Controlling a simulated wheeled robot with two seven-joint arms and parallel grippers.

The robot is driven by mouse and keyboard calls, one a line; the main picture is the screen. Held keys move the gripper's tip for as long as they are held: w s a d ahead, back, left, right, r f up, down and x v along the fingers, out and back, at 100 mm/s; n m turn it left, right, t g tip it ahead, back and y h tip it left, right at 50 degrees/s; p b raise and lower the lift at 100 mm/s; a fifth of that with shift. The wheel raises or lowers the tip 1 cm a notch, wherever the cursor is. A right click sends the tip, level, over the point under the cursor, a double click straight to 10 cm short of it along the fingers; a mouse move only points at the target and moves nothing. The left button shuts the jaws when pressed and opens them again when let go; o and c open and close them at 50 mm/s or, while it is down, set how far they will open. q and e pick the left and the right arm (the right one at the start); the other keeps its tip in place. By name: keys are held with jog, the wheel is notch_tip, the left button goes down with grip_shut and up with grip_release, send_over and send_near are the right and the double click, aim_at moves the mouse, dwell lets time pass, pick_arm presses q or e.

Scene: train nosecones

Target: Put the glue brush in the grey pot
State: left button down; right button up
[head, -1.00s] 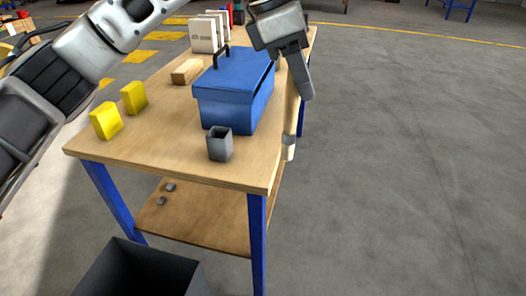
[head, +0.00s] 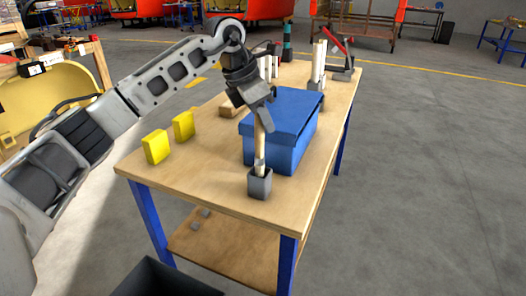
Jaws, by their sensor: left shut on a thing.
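The grey pot (head: 260,187) stands near the front edge of the wooden table, in front of the blue box. The glue brush (head: 259,140) has a pale wooden handle and is held nearly upright over the pot. Its lower end is at the pot's mouth; I cannot tell how far inside it is. My left gripper (head: 262,108) is shut on the upper part of the brush handle, above the pot. My right gripper is not in view.
A blue lidded box (head: 285,133) stands just behind the pot. Two yellow blocks (head: 157,147) stand at the table's left. A dark open bin (head: 165,280) is on the floor in front. The wooden tabletop (head: 200,180) is clear left of the pot.

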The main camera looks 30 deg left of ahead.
aim_at(259, 142)
pick_arm(q)
jog(key=shift+f, duration=2.75)
jog(key=shift+f, duration=0.15)
jog(key=c, duration=1.3)
grip_release()
jog(key=shift+c, duration=0.2)
